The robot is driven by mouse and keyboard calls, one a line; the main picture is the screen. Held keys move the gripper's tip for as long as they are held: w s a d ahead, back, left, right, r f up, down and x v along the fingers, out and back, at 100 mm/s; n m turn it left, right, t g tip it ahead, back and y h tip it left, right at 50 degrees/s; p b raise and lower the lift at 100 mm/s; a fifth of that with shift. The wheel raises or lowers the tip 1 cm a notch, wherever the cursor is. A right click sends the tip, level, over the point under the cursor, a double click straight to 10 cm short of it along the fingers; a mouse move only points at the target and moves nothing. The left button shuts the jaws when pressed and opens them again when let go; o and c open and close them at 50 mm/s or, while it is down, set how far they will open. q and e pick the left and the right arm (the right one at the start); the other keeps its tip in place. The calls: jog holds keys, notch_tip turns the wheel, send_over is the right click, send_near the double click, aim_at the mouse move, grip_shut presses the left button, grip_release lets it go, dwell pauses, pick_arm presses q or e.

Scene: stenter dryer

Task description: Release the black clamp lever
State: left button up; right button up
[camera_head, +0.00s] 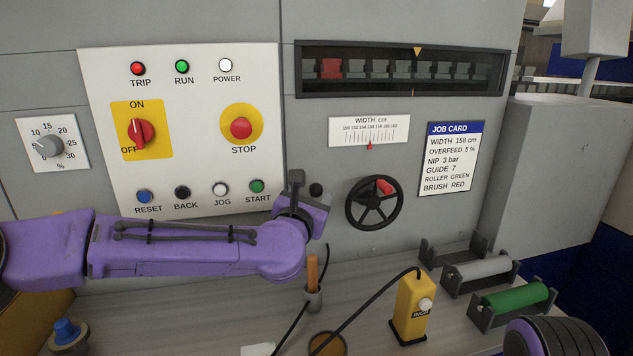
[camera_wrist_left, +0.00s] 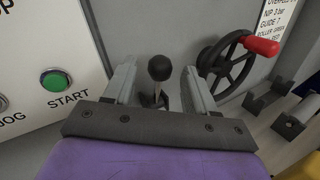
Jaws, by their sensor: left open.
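The black clamp lever shows in the left wrist view as a black ball knob (camera_wrist_left: 159,68) on a short stem. In the left wrist view my left gripper (camera_wrist_left: 160,84) is open. Its two grey fingers stand on either side of the knob, with visible gaps. I cannot tell whether the fingertips reach as deep as the knob. My right gripper is not in view.
A black handwheel (camera_head: 373,203) with a red handle sits close right of the lever. The white control panel (camera_head: 185,80) with the START button (camera_head: 257,186) is to the left. Below, the bench holds a yellow box (camera_head: 411,305), a cable and rollers (camera_head: 515,299).

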aim_at(315, 192)
pick_arm(q)
jog(key=w, duration=0.3)
jog(key=shift+w+d+p, duration=0.25)
jog(key=shift+w+p, duration=0.1)
jog(key=shift+f, duration=0.1)
grip_shut()
jog(key=s+d+f+m+t+h+b, duration=0.1)
jog(key=s+f+m+t+h+b, duration=0.1)
jog(key=b, duration=1.9)
notch_tip(315, 192, down, 2)
jog(key=s+m+t, duration=0.1)
jog(key=s+t, duration=0.1)
jog(key=shift+s+d+t+b, duration=0.3)
jog(key=shift+d+b, duration=0.05)
jog(key=shift+b, duration=0.05)
